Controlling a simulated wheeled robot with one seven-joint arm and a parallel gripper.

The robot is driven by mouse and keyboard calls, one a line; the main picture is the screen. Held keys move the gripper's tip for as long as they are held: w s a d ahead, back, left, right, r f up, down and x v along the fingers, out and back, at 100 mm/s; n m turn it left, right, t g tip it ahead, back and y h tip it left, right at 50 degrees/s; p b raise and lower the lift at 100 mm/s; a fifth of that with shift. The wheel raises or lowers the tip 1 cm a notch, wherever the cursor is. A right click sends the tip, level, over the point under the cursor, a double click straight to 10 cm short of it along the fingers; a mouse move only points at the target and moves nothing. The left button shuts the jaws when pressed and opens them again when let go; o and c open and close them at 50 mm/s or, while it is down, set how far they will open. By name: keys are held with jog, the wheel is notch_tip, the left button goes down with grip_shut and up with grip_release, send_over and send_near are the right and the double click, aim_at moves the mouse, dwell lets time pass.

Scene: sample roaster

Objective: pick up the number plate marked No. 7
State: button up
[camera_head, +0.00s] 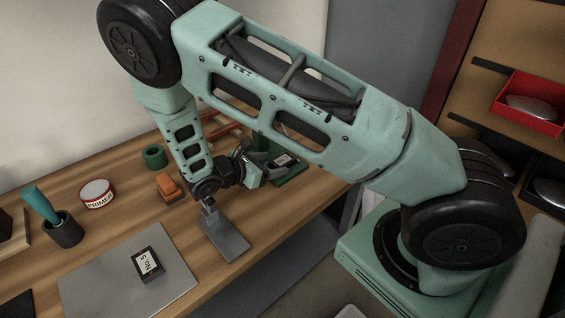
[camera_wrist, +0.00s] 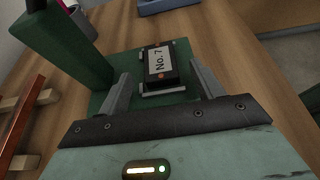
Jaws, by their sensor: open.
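The number plate marked No. 7 (camera_wrist: 158,66) is a small dark block with a white label and orange ends, seen in the wrist view. It rests on light grey supports on a green base (camera_wrist: 97,102). In the head view a small dark plate with a white label (camera_head: 283,160) shows behind my gripper, its number too small to read. My gripper (camera_wrist: 160,72) is open, one finger to each side of the plate in the wrist view, with gaps on both sides. In the head view my gripper (camera_head: 257,172) is partly hidden by my wrist.
A second plate, marked No. 5 (camera_head: 148,266), lies on a grey sheet (camera_head: 92,284). A tall green post (camera_wrist: 62,45) stands left of the No. 7 plate. A wooden rack (camera_wrist: 22,125) is farther left. A grey flat-bladed tool (camera_head: 225,238) lies near the table's front edge.

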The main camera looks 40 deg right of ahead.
aim_at(283, 162)
jog(key=shift+x, duration=1.2)
jog(key=c, duration=1.3)
